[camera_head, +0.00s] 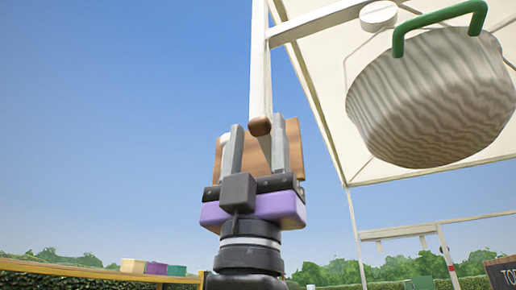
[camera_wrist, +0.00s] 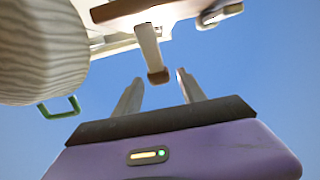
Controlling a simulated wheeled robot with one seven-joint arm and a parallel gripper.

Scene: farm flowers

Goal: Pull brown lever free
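The lever is a pale bar (camera_head: 260,70) hanging down with a rounded brown end (camera_head: 260,126). In the wrist view the brown end (camera_wrist: 158,76) shows between my fingertips in the picture. My gripper (camera_head: 257,127) points upward below the lever, with its two grey fingers spread apart. It also shows in the wrist view (camera_wrist: 159,79), open, with nothing held. The brown end appears level with the fingertips in the head view. I cannot tell whether it is in the gap or just beyond it; no finger visibly touches it.
A large pale ribbed basket (camera_head: 430,100) with a green handle (camera_head: 440,22) hangs to the right under a white canopy frame (camera_head: 318,20). A brown board (camera_head: 258,160) shows behind my fingers. Coloured boxes (camera_head: 155,267) stand low at left. Open sky is left of the gripper.

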